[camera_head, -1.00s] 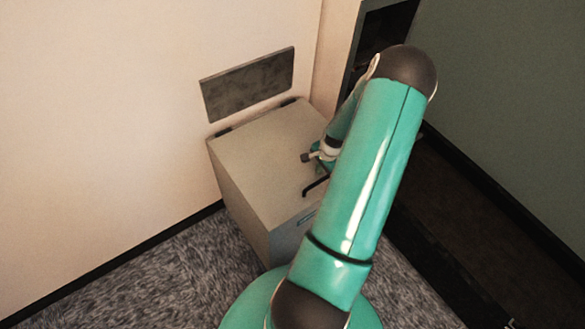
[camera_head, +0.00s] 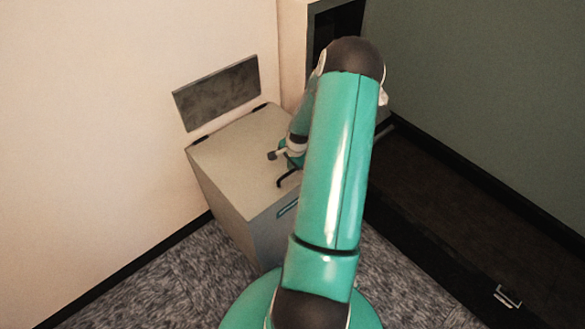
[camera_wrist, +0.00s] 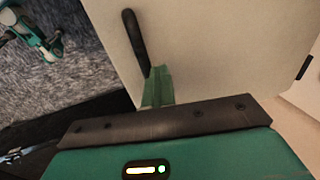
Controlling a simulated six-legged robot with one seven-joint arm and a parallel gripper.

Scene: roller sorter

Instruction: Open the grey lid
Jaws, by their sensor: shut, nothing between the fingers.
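The grey lid (camera_head: 235,145) is the flat top of a box against the wall, and it lies closed. A black bar handle (camera_head: 288,178) stands on it near the front right; it also shows in the wrist view (camera_wrist: 136,42). In the wrist view the lid (camera_wrist: 215,50) fills the upper right. My gripper (camera_wrist: 158,82) is shut and empty, its green fingers close to the near end of the handle. I cannot tell whether they touch it. In the head view my arm hides the fingertips and the lid's right side.
The box's front (camera_head: 250,228) has a small teal strip near the top edge. A dark panel (camera_head: 217,92) is on the wall above the lid. Dark hinges sit at the lid's back edge. A dark, low-edged area lies to the right, and grey carpet (camera_head: 170,275) is open in front.

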